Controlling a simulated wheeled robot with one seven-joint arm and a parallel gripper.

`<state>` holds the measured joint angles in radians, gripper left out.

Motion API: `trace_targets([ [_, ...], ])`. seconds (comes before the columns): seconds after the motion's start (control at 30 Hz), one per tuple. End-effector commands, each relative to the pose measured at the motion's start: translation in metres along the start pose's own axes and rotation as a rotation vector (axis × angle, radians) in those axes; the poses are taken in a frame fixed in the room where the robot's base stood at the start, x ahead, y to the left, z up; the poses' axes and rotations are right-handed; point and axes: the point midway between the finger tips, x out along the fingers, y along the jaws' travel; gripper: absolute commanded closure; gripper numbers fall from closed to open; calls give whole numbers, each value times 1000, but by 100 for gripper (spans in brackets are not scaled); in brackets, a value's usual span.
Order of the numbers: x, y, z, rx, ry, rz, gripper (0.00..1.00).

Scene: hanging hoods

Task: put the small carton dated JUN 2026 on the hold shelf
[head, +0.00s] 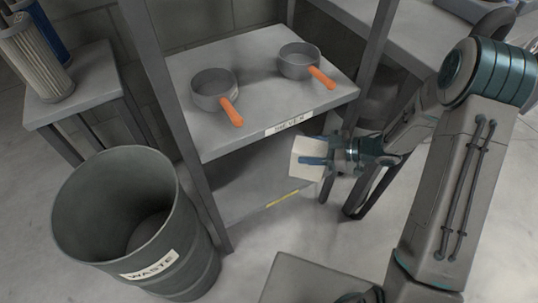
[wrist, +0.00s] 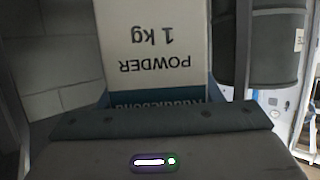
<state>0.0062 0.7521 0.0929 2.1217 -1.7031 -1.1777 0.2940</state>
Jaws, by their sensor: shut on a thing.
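A small pale carton (head: 306,147) is held in front of the shelf unit, beside the right end of its upper shelf's front edge. In the wrist view the carton (wrist: 155,35) shows upside-down print, "POWDER 1 kg". No date is visible on it. The lower shelf (head: 240,190) has a yellow label on its front edge, too small to read. Its visible part looks bare; the upper shelf hides much of it.
The upper shelf (head: 255,105) bears two grey pans (head: 213,88) (head: 298,62) with orange handles and a white label. A grey bin (head: 175,255) marked WASTE stands at the left front. A side table (head: 80,95) with cylindrical filters is at the far left.

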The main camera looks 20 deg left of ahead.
Motion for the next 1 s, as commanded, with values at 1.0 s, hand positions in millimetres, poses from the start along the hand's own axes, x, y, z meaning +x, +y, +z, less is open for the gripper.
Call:
trace_targets([
  [1.0, 135, -3, 27, -2, 3, 0, 100],
])
